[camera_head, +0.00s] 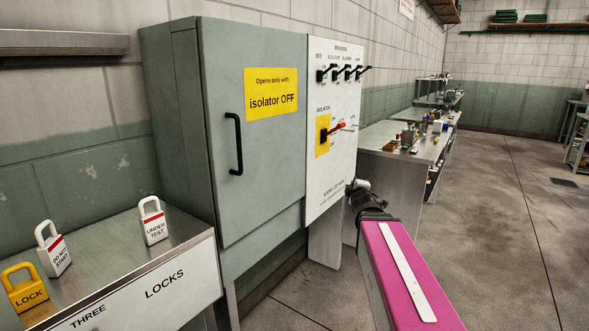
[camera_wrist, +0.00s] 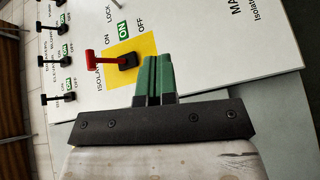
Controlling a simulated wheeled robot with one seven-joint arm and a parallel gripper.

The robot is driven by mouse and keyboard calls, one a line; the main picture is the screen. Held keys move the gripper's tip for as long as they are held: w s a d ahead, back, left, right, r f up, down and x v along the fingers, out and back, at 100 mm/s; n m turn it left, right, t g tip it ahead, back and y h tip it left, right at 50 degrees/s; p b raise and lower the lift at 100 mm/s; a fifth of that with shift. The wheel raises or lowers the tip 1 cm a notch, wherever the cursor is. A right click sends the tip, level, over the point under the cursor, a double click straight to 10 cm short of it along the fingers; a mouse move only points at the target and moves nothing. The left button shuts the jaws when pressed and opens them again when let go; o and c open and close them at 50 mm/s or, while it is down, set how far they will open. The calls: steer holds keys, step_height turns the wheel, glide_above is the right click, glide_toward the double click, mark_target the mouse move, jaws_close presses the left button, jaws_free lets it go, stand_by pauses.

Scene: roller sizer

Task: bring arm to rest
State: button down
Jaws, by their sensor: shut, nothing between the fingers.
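My gripper (camera_wrist: 157,62) shows in the wrist view with its two green fingers together and nothing between them. Its tips lie in front of the yellow isolator plate (camera_wrist: 113,76), just beside the black hub of the red isolator handle (camera_wrist: 91,58). I cannot tell how far the tips are from the panel. In the head view my pink arm reaches from the bottom right towards the white switch panel (camera_head: 334,70), and its dark wrist is below the panel's lower right edge. The fingers are hidden there. The red handle (camera_head: 338,127) shows free of the arm.
A grey cabinet (camera_head: 270,150) with a black door handle is shut, left of the panel. A metal shelf (camera_head: 120,265) at lower left holds several locks. A workbench (camera_head: 405,150) with small items stands behind my arm. The floor at right is open.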

steer(key=s+a+f+m+g, duration=0.1)
steer(key=s+f+m+g, duration=0.3)
steer(key=f, duration=0.4)
steer(key=s+a+f+m+g, duration=0.1)
steer(key=s+f+m+g, duration=0.35)
steer(key=f, duration=0.45)
steer(key=s+a+f+m+g, duration=0.1)
steer(key=s+f+m+g, duration=0.25)
steer(key=f, duration=0.45)
steer(key=s+a+f+m+g+y, duration=0.1)
steer(key=s+a+f+m+g, duration=0.2)
steer(key=s, duration=0.6)
step_height(320, 180, down, 3)
steer(key=g, duration=0.2)
steer(key=shift+r+g, duration=0.2)
steer(key=shift+g, duration=0.2)
